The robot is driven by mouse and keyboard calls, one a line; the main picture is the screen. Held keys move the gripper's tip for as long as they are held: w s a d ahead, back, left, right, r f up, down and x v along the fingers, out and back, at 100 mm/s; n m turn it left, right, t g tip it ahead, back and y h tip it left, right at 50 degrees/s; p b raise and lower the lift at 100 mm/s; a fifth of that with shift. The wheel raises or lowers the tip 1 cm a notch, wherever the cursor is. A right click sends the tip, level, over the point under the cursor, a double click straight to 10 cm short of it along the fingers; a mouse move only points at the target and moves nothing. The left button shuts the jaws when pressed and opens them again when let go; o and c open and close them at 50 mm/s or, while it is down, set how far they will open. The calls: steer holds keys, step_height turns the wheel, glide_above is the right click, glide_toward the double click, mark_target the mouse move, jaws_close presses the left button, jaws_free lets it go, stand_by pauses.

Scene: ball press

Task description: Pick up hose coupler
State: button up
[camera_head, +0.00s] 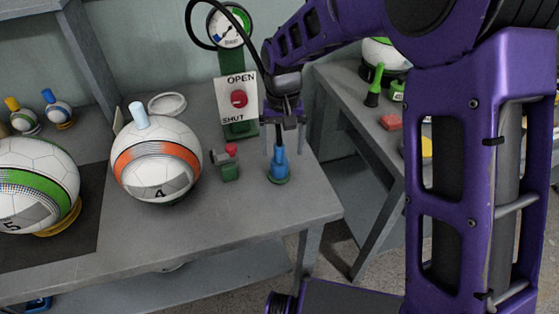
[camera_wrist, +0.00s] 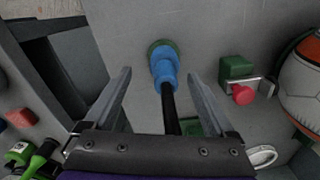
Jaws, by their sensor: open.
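The hose coupler (camera_head: 280,166) is a blue upright piece standing on a round green base (camera_head: 278,181) near the table's right end. In the wrist view the blue coupler (camera_wrist: 165,72) has a black hose running from it back between my fingers, and its green base (camera_wrist: 158,47) shows beyond it. My gripper (camera_head: 283,150) points down over the coupler. In the wrist view my gripper (camera_wrist: 161,76) is open, with one finger on either side of the coupler and gaps on both sides. Neither finger visibly touches it.
A green valve block with a red knob (camera_head: 230,150) stands just left of the coupler. Ball 4 (camera_head: 157,160), with an orange band, sits farther left. A gauge (camera_head: 229,28) and an OPEN/SHUT panel (camera_head: 237,100) stand behind. The front right table corner is clear.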

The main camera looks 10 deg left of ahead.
mark_target(280, 160)
steer(key=f, duration=0.5)
steer(key=shift+s+a+b, duration=0.1)
steer(key=shift+a+b, duration=0.2)
steer(key=shift+b, duration=0.1)
steer(key=shift+r, duration=0.1)
steer(key=shift+c, duration=0.2)
jaws_close()
